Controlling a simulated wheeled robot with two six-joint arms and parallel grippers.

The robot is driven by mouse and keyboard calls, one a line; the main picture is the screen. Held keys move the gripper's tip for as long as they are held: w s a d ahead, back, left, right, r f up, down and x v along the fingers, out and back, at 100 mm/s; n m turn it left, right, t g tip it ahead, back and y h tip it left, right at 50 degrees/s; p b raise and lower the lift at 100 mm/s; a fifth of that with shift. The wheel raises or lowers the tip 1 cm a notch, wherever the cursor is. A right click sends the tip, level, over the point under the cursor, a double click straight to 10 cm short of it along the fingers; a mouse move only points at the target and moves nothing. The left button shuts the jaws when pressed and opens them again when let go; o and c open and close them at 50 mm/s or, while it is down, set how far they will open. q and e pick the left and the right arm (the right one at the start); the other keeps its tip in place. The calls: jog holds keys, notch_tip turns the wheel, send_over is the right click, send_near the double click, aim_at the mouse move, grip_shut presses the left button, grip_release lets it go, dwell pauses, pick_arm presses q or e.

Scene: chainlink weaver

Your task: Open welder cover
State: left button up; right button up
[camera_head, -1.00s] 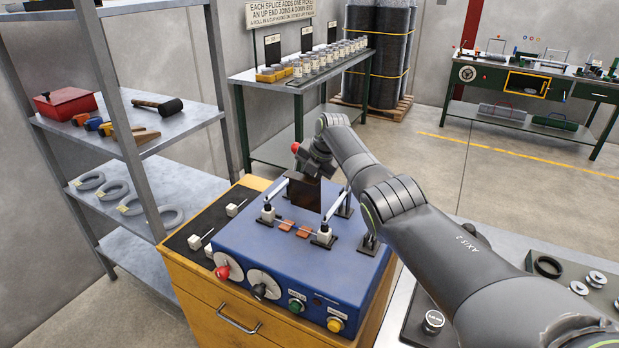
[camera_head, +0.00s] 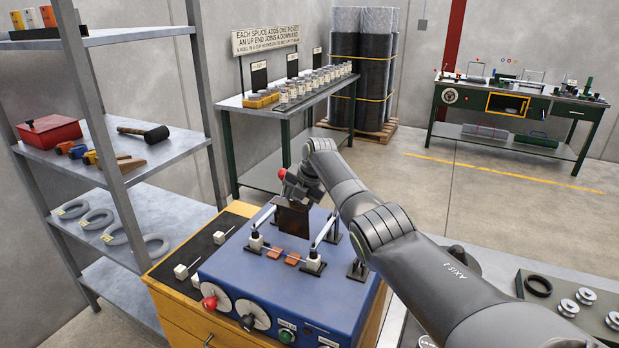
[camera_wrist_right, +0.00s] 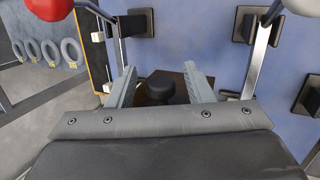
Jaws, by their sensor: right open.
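The blue welder (camera_head: 285,275) sits on a wooden cabinet. Its smoked brown cover (camera_head: 292,220) stands raised above the welder top, between two silver side arms, with its upper part hidden by my gripper. My right gripper (camera_head: 290,197) is at the cover's upper part. In the right wrist view, my open right gripper (camera_wrist_right: 160,88) has its two fingers on either side of a black knob (camera_wrist_right: 160,84) in front of the brown cover (camera_wrist_right: 178,80). Gaps show between knob and fingers. My left gripper is not in view.
A grey shelf rack (camera_head: 165,192) with a red box (camera_head: 49,133) and a mallet (camera_head: 152,132) stands at left. A table with jars (camera_head: 285,103) and a green workbench (camera_head: 510,125) are farther back. Metal rollers (camera_head: 585,296) lie on a surface at right.

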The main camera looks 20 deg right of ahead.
jog(key=b+v, duration=0.3)
jog(key=v, duration=1.3)
jog(key=shift+s+r+b, duration=0.2)
jog(key=shift+r+b, duration=0.05)
jog(key=shift+b, duration=0.05)
jog(key=shift+d, duration=0.2)
